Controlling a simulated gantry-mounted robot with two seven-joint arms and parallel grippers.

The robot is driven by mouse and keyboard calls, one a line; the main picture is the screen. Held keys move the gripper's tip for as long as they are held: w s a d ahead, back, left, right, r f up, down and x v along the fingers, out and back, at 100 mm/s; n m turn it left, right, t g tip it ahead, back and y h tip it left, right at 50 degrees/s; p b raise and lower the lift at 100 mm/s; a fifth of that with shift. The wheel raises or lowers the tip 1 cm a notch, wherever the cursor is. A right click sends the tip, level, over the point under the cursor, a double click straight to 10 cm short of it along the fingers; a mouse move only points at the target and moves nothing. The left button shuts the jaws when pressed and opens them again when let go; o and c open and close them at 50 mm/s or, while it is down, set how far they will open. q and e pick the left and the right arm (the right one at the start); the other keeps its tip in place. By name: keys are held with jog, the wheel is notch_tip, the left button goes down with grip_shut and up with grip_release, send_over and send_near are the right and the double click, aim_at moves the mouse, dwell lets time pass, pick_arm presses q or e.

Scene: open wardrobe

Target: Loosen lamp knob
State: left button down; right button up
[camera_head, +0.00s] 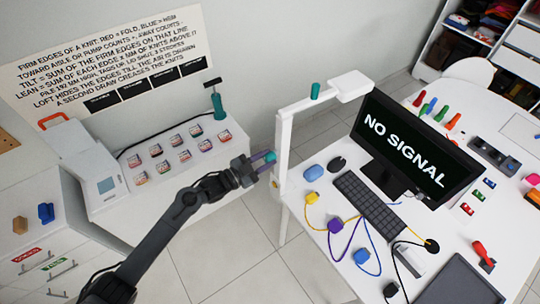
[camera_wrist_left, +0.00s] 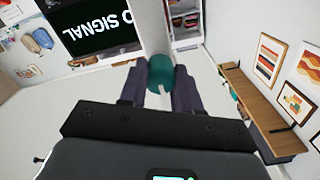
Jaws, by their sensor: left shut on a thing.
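The white lamp stands at the left edge of the desk, with an upright post (camera_head: 282,150) and an arm ending in a flat head (camera_head: 351,86). A teal knob (camera_head: 270,157) sits at the side of the post. My left gripper (camera_head: 264,161) reaches it from the left and is shut on it. In the left wrist view the teal knob (camera_wrist_left: 160,74) is between my two dark fingers (camera_wrist_left: 159,92), and the white post rises behind it. My right gripper is not in view.
A monitor (camera_head: 405,147) and keyboard (camera_head: 369,208) stand on the white desk, with coloured blocks and cables near its front edge. A white cabinet with several small jars (camera_head: 172,139) and a teal pump (camera_head: 217,104) is at the left. Bare floor lies between cabinet and desk.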

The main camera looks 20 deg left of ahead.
pick_arm(q)
jog(key=n+p, duration=0.2)
jog(key=n, duration=0.1)
jog(key=shift+r+n, duration=0.15)
jog(key=shift+n, duration=0.25)
jog(key=n+p, duration=0.2)
jog(key=n, duration=0.2)
jog(key=n+p, duration=0.2)
jog(key=n, duration=0.2)
jog(key=n+p, duration=0.1)
jog(key=n, duration=0.3)
jog(key=shift+f, duration=0.2)
jog(key=c, duration=0.7)
grip_release()
jog(key=shift+c, duration=0.5)
